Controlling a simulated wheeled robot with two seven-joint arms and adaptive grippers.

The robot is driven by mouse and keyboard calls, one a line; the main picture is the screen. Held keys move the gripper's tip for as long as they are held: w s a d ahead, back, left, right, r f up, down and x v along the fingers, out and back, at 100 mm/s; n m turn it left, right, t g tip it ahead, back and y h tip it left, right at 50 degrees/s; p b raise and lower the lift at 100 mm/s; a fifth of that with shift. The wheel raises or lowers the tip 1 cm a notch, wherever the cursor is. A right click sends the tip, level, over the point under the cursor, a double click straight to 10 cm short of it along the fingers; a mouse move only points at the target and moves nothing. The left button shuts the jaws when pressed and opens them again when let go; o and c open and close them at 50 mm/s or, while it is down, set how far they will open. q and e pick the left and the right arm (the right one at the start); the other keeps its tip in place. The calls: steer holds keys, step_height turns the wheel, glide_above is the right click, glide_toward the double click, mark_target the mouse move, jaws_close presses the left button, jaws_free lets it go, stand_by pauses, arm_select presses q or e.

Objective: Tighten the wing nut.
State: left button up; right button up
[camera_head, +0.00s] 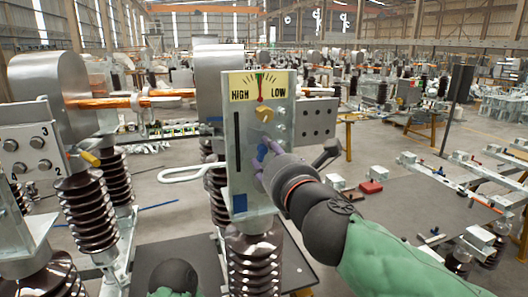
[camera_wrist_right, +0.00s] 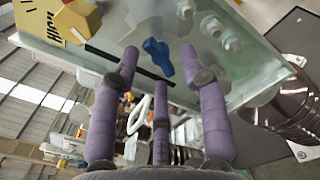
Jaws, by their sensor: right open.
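In the head view the wing nut is largely hidden by my fingers. My right gripper (camera_head: 262,160) has purple fingers spread open in front of the plate. In the wrist view the right gripper (camera_wrist_right: 160,65) has its fingertips around the wing nut's area, apart from it; contact is not visible. My left gripper is not in view.
A dark ribbed insulator (camera_head: 255,265) stands under the plate. A bracket with holes (camera_head: 315,122) is right of the plate. Another numbered plate (camera_head: 30,145) and ribbed column (camera_head: 92,212) stand at left.

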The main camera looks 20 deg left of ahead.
mark_target(265, 153)
steer(key=shift+x, duration=1.65)
steer(key=shift+c, duration=0.3)
jaws_close()
